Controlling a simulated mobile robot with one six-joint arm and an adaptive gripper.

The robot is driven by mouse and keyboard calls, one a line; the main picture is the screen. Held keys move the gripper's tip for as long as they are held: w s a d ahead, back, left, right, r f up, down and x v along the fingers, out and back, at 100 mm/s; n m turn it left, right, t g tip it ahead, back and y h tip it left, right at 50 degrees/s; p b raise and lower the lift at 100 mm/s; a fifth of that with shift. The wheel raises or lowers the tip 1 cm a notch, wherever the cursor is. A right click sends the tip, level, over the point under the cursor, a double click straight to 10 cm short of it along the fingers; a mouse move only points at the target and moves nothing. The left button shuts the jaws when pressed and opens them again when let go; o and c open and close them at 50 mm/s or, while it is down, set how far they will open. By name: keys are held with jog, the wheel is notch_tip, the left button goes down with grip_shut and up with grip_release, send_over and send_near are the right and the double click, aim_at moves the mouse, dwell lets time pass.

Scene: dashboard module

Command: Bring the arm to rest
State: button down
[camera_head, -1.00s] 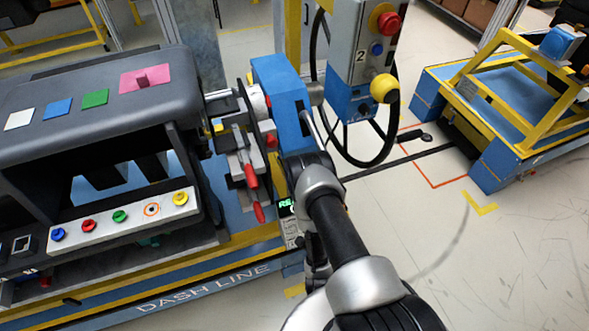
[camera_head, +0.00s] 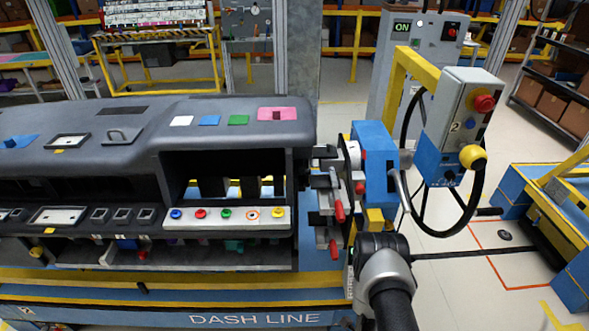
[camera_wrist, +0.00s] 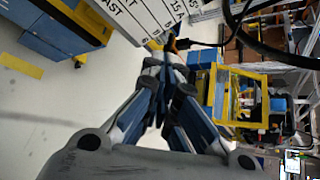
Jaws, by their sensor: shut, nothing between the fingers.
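My gripper (camera_wrist: 166,62) shows in the wrist view with its blue and grey fingers drawn together and nothing held between them. In the head view my arm (camera_head: 385,275) rises from the bottom edge, right of the dashboard module (camera_head: 90,135), and its gripper cannot be made out there. In the wrist view the fingers point toward a white lettered panel (camera_wrist: 135,14) and dark cables; the gap to them is hard to judge.
A blue clamp unit (camera_head: 374,150) with red-handled levers stands at the module's right end, close to my arm. A control box (camera_head: 460,110) with red and yellow knobs and a looped black cable is to its right. Open floor (camera_head: 450,270) lies right of my arm.

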jog(key=w+a+r+n+g+y, duration=0.15)
jog(key=w+r+n, duration=0.35)
jog(key=w+r, duration=0.65)
jog(key=a+r+n+g+y, duration=0.1)
jog(key=a+r+n+y, duration=0.2)
jog(key=r, duration=0.6)
jog(key=a+r+n, duration=0.3)
jog(key=r+n, duration=0.2)
jog(key=r, duration=0.4)
jog(key=s+a+r+n+g+y, duration=0.2)
jog(key=s+a+r+n, duration=0.2)
jog(key=s+r+n, duration=0.75)
jog(key=s+r+n+g, duration=0.1)
jog(key=s+r, duration=0.3)
jog(key=s, duration=0.6)
jog(key=s+r+n+g, duration=0.1)
jog(key=s+r+n, duration=0.3)
jog(key=s, duration=0.6)
jog(key=shift+d+n+h, duration=0.2)
jog(key=shift+n+h, duration=0.15)
